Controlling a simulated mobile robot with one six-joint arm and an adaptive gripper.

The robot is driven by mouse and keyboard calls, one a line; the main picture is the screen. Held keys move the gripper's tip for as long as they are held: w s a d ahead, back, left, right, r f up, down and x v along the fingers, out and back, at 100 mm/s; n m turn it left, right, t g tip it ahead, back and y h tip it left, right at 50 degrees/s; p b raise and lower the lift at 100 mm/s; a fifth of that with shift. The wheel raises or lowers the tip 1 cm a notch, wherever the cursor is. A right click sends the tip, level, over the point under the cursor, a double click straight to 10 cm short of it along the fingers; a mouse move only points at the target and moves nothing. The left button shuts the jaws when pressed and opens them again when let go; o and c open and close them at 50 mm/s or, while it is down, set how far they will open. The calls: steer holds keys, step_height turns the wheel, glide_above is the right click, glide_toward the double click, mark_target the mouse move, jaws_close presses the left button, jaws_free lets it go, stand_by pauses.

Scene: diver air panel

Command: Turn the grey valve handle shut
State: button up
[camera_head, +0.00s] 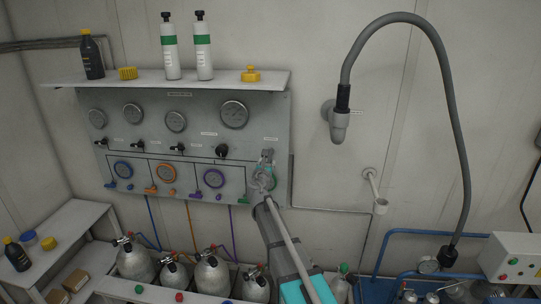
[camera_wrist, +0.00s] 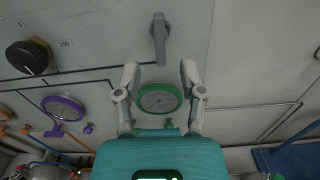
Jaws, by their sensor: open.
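The grey valve handle (camera_wrist: 160,38) is on the right part of the panel (camera_wrist: 90,20); it hangs straight down from its pivot in the wrist view. My gripper (camera_wrist: 160,73) is open and empty, with its two fingers spread below the handle's lower end, one to each side. The handle is apart from both fingers in this view. A green-rimmed gauge (camera_wrist: 158,98) shows between the fingers, lower on the panel. In the head view my gripper (camera_head: 264,178) is in front of the panel's lower right and partly hides the handle and the green gauge.
A black knob (camera_wrist: 27,56) is left of the handle, with a purple gauge (camera_wrist: 63,107) below it. A shelf (camera_head: 180,80) with bottles juts out above the panel. Gas cylinders (camera_head: 212,275) stand below.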

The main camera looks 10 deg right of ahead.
mark_target(270, 155)
steer(key=x, duration=0.7)
steer(key=shift+w, duration=0.25)
steer(key=shift+c, duration=0.2)
steer(key=shift+d, duration=0.1)
jaws_close()
